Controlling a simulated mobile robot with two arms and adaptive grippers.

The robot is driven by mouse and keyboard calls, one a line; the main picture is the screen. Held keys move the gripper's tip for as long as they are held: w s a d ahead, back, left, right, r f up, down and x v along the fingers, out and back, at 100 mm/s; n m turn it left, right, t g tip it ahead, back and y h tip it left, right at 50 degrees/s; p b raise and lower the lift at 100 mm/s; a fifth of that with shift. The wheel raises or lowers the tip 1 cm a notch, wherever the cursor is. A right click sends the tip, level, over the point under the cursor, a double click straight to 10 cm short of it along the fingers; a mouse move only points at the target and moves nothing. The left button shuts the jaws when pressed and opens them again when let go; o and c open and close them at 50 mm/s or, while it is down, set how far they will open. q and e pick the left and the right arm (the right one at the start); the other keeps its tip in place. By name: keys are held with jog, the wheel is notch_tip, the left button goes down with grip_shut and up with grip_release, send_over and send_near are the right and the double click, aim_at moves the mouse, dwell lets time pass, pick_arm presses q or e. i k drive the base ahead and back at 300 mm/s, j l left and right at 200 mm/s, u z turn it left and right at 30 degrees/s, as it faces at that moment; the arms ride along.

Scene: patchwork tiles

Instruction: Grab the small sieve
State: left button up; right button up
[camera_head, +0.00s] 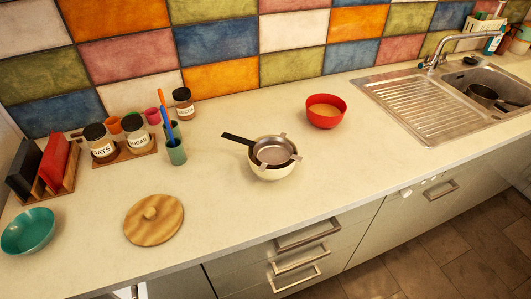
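The small sieve (274,151) rests on top of a cream bowl (270,172) near the middle of the counter. It has a round grey metal basket and small tabs over the bowl's rim. A dark flat handle (238,139) sticks out toward the upper left. The mesh is too small to make out. Neither of my grippers shows in the head view.
A red bowl (326,111) stands behind right, before the sink (415,100). A wooden lid (153,219), teal bowl (28,231), green utensil cup (176,152) and jars (100,145) stand left. The counter around the cream bowl is clear.

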aim_at(271, 152)
jog(key=u, duration=0.4)
jog(key=i+l+u, duration=0.1)
jog(key=l+u, duration=1.35)
jog(key=i+j, duration=0.05)
jog(key=j, duration=0.05)
